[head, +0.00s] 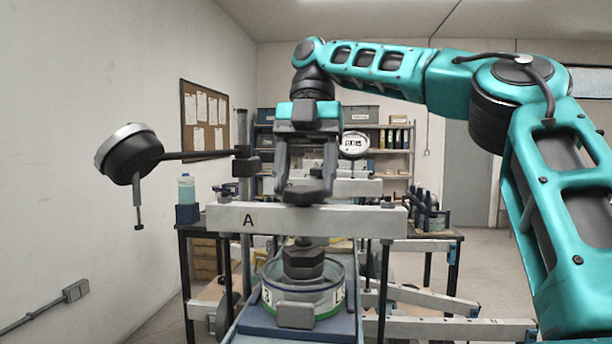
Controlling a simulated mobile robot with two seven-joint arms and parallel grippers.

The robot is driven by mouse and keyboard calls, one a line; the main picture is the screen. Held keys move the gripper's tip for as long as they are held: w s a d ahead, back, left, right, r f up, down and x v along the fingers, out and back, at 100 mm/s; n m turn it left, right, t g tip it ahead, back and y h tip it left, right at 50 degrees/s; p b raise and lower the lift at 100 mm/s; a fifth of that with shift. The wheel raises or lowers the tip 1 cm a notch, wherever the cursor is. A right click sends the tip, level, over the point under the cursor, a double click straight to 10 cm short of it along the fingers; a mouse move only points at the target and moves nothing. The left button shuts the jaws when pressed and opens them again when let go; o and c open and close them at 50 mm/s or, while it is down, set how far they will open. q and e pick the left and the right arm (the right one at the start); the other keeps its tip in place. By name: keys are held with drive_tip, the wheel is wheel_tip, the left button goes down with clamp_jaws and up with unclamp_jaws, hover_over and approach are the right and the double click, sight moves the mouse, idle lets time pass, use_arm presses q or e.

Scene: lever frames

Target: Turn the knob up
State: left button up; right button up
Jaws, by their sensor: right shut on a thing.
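A dark knob (306,194) sits on top of the pale crossbar (340,221) marked "A", near its middle. My right gripper (305,186) comes down from above with its two grey fingers around the knob and is shut on it. The fingers partly hide the knob, so its turn position cannot be told. Below the crossbar, a dark stepped block (303,262) stands in a clear round dish (345,283) with a green band. My left gripper is not in the view.
A black round head with a pale rim (127,152) hangs on a rod from an upright post (243,200) at left. A bottle (186,189) stands behind it. More frames, a dial (354,145) and shelves stand behind the crossbar. The floor at right is partly clear.

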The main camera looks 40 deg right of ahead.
drive_tip(key=shift+n, duration=0.4)
drive_tip(key=o, duration=1.1)
drive_tip(key=shift+c, duration=0.2)
drive_tip(key=shift+m, duration=0.3)
